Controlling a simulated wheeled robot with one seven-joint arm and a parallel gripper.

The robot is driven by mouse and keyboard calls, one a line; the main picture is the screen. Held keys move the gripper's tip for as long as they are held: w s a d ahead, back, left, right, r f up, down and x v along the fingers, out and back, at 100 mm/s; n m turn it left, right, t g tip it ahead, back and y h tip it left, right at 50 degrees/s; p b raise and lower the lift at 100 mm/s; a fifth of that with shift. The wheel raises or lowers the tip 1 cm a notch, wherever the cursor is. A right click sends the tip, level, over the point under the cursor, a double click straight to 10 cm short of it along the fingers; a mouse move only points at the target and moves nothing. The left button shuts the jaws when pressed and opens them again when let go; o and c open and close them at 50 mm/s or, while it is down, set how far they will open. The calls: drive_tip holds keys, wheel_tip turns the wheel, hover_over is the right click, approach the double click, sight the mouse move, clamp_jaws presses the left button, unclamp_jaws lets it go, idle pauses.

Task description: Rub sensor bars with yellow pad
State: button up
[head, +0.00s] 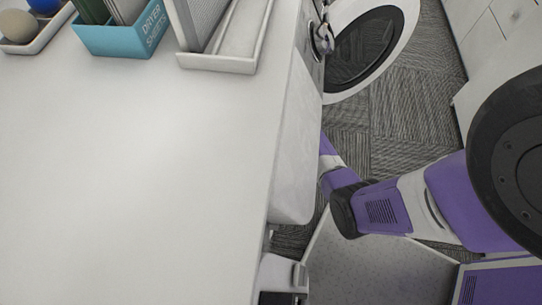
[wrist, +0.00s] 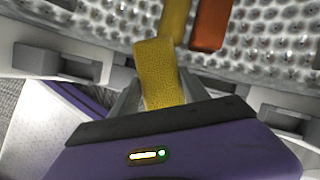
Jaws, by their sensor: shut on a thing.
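In the wrist view, my gripper (wrist: 158,92) is shut on the yellow pad (wrist: 155,62), which sticks out ahead of the fingers. Two sensor bars show at the top: a yellowish one (wrist: 176,18) and an orange-brown one (wrist: 211,24). They lie side by side on a dimpled metal surface (wrist: 265,28). The pad's far end is close to the lower end of the yellowish bar; I cannot tell if they touch. In the head view, my arm goes down beside the counter, and my gripper and the pad are hidden.
A white counter (head: 130,170) fills the left of the head view. A blue dryer sheets box (head: 122,38) and a white tray (head: 215,63) stand at its back. An open round door (head: 402,50) stands over the carpet (head: 425,105). White cabinets (head: 500,35) are at right.

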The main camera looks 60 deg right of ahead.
drive_tip(key=shift+f, duration=0.4)
drive_tip(key=shift+s+d+r+p, duration=0.1)
drive_tip(key=shift+s+d+p, duration=0.2)
drive_tip(key=shift+s, duration=0.45)
drive_tip(key=shift+s+d+r+p, duration=0.1)
drive_tip(key=shift+s+d+p, duration=0.15)
drive_tip(key=shift+s, duration=0.45)
drive_tip(key=shift+s+d, duration=0.15)
drive_tip(key=shift+s, duration=0.25)
drive_tip(key=shift+f, duration=0.2)
